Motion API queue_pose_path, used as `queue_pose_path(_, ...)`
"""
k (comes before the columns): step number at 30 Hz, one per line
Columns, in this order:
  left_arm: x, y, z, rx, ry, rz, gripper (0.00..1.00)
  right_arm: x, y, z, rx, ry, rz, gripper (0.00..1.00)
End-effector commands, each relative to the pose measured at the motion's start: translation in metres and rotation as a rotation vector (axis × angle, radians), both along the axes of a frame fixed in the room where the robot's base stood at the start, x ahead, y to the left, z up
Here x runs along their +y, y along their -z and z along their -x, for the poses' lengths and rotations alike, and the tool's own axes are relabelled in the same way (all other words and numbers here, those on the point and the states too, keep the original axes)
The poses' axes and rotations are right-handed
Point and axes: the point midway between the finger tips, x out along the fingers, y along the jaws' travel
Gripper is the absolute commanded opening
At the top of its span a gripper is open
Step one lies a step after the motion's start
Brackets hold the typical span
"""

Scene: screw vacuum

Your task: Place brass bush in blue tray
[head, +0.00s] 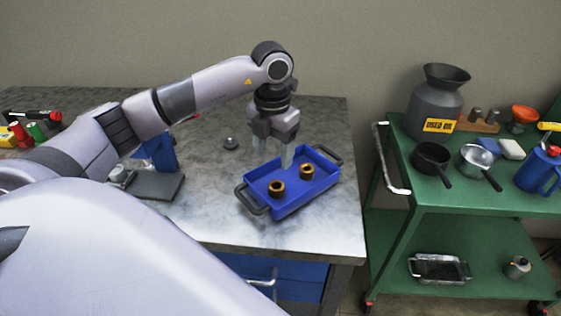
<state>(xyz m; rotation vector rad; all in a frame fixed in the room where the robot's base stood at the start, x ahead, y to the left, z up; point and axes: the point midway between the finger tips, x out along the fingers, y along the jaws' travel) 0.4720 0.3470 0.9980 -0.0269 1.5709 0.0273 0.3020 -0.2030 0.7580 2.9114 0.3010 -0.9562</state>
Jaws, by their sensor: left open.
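The blue tray (290,202) with dark handles stands on the metal workbench. Two brass bushes lie in it: one (276,188) on the left and one (307,172) to its right. My left gripper (273,158) points down over the far left part of the tray, open, with nothing seen between its fingers. It appears apart from both bushes. My right gripper is not in the picture.
A small dark metal part (231,143) sits on the workbench (215,214) left of the tray. A blue stand (157,150) is behind my left arm. A green cart (470,190) with pans and a grey "used oil" can (437,100) stands to the right.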

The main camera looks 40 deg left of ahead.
Motion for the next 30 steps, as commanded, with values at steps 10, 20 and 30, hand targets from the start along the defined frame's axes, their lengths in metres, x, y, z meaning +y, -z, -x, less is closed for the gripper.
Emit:
queue_pose_path(10,0.011,-0.020,0.001,0.000,-0.002,0.000,0.64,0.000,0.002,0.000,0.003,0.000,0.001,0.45)
queue_pose_path(20,0.011,-0.021,0.001,0.000,-0.002,0.000,0.64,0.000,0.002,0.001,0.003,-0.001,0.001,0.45)
queue_pose_path(30,0.011,-0.020,0.001,0.000,-0.002,0.000,0.64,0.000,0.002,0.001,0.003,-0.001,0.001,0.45)
